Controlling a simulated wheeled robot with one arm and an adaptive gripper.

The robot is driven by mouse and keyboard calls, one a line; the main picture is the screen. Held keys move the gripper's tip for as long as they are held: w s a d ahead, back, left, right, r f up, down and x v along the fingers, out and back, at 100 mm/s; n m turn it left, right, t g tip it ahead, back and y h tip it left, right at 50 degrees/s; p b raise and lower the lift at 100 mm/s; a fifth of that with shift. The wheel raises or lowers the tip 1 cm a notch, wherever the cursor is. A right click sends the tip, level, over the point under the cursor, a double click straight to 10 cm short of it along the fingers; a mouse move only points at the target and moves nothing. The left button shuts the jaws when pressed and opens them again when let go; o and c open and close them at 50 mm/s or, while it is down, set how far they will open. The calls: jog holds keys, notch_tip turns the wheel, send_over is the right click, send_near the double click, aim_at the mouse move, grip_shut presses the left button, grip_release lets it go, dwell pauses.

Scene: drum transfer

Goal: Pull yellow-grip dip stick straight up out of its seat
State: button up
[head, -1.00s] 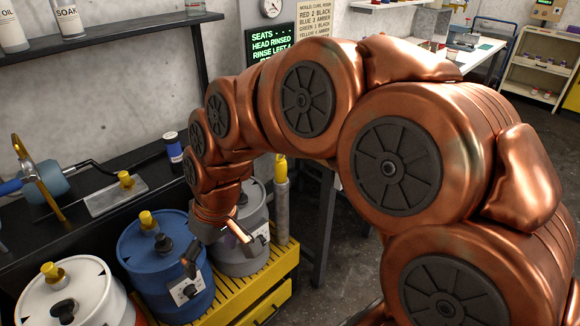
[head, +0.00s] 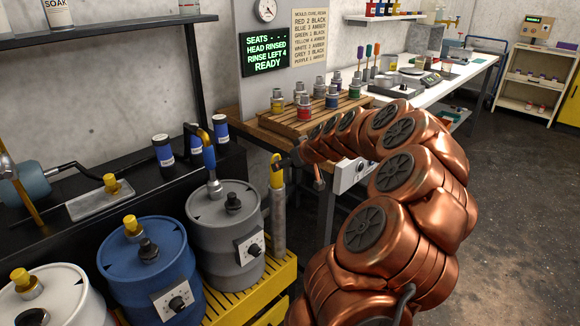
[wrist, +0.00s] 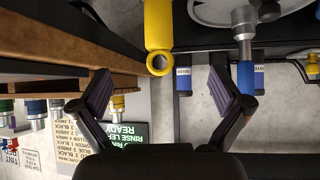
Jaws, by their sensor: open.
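The yellow-grip dip stick (head: 277,170) stands upright at the right of the grey drum. Its lower part is inside a grey tube seat (head: 279,222). My gripper (head: 294,168) is at the height of the yellow grip, close on its right, and partly hidden by my arm. In the wrist view, my gripper (wrist: 160,82) has its two dark fingers spread wide with nothing between the pads. The yellow grip (wrist: 158,22) lies beyond the fingertips, lined up with the gap. Its round open end faces the fingers. Whether anything touches cannot be told.
The grey drum (head: 224,235) carries a blue-handled tool (head: 209,158) on top. A blue drum (head: 150,265) and a white drum (head: 55,305) stand further left. A wooden rack (head: 325,120) with several small cans stands behind my gripper. Dark floor is open at right.

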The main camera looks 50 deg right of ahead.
jog(key=b+x, duration=0.1)
jog(key=x, duration=0.8)
jog(key=shift+d+f, duration=0.1)
jog(key=shift+d, duration=0.05)
jog(key=shift+b+x, duration=0.6)
jog(key=shift+x, duration=0.3)
jog(key=shift+c, duration=0.3)
grip_shut()
dwell(1.5)
